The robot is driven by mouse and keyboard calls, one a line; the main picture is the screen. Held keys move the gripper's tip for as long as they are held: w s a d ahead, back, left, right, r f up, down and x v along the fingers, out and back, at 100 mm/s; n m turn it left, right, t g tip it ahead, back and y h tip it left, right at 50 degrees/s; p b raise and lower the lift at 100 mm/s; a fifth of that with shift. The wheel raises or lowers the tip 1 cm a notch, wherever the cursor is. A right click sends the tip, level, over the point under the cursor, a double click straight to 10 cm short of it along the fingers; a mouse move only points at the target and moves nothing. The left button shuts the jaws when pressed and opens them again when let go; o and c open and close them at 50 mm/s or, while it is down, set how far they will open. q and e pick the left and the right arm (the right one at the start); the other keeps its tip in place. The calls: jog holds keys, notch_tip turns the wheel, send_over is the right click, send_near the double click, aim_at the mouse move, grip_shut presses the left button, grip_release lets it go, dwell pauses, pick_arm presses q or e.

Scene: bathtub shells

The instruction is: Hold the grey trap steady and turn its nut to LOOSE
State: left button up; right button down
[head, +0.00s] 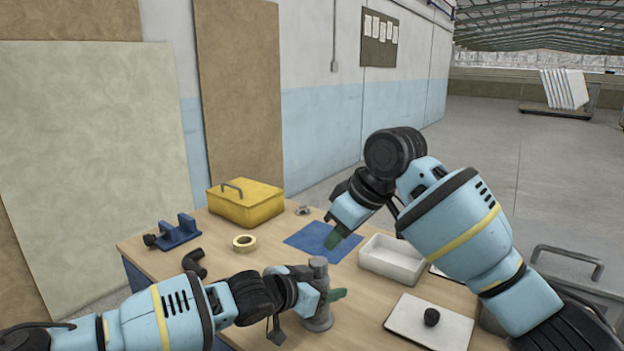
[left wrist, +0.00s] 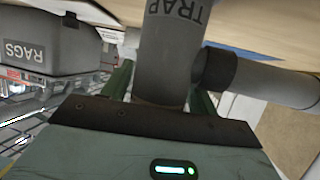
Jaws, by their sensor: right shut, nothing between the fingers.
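The grey trap (head: 318,318) stands upright at the table's front, partly hidden by my left gripper (head: 328,296). In the left wrist view the trap (left wrist: 168,50), lettered TRAP, is between the two green fingers of my left gripper (left wrist: 160,92), which appear shut on it. A side pipe leaves it to the right with a dark collar (left wrist: 218,70) around it; I cannot tell if this is the nut, and no LOOSE mark is legible. My right gripper (head: 333,240) is shut and empty above the blue mat (head: 308,236), apart from the trap.
A yellow toolbox (head: 246,206), tape roll (head: 244,243), blue holder (head: 180,234) and black elbow (head: 194,262) lie on the left. A white tray (head: 391,262) and white board (head: 415,328) with a black knob (head: 432,316) are right. A grey RAGS bin (left wrist: 50,45) stands beside the table.

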pick_arm(q)
jog(key=shift+o, duration=1)
jog(key=v, duration=1.2)
